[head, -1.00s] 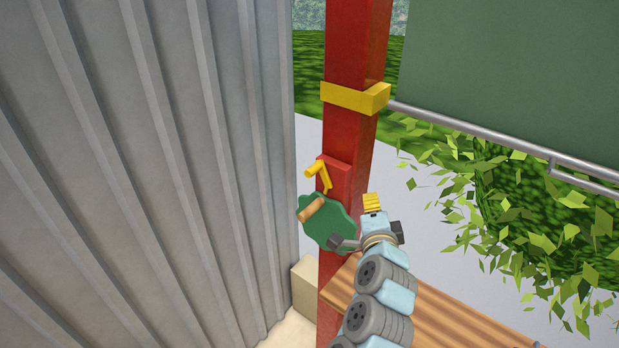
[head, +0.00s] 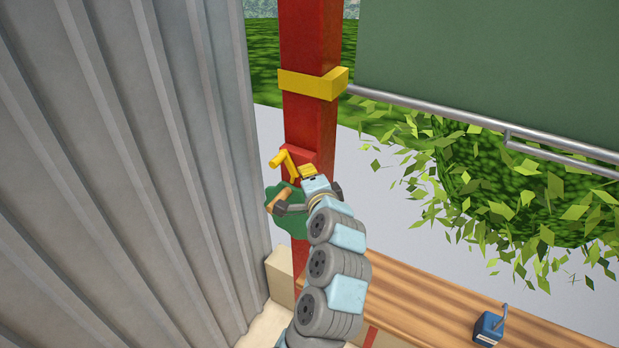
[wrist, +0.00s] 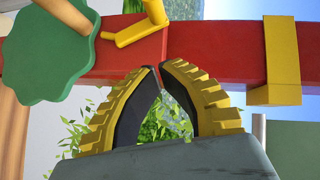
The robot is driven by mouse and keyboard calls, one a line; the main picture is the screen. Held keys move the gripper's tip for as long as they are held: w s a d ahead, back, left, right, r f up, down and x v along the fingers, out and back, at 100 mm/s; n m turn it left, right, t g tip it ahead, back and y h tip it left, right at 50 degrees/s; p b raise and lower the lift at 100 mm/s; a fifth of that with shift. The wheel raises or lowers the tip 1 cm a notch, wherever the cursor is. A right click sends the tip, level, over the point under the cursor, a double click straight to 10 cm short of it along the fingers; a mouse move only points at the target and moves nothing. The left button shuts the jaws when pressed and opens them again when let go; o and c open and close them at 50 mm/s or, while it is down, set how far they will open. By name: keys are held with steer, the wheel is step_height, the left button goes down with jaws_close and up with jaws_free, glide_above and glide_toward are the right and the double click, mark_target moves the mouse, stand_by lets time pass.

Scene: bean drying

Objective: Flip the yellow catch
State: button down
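The yellow catch (head: 287,165) is a bent lever with a round knob, on a red block on the red post (head: 312,45). It also shows in the wrist view (wrist: 132,34), at the top, left of centre. My gripper (head: 308,168) is just right of the catch in the head view. In the wrist view my gripper (wrist: 159,68) has its two yellow, black-padded fingers with their tips together and nothing between them. The tips are in front of the post, below and right of the catch, apart from it in the picture.
A green scalloped wheel (wrist: 50,50) with a wooden handle (head: 279,199) sits just below the catch. A yellow band (head: 313,84) wraps the post above. A corrugated metal wall (head: 120,180) stands left. A wooden bench (head: 430,300) with a blue object (head: 488,328) lies right.

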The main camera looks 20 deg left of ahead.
mark_target(287, 158)
steer(key=shift+w+a+f+p, duration=0.35)
steer(key=shift+w+a, duration=0.4)
steer(key=shift+a, duration=0.25)
steer(key=shift+w+a+f+p, duration=0.3)
steer(key=shift+w+a+p, duration=0.1)
steer(key=shift+w+a, duration=0.5)
steer(key=shift+w+a+f+p, duration=0.35)
steer(key=shift+w+a, duration=0.3)
steer(key=shift+a, duration=0.45)
steer(key=shift+d+r, duration=0.1)
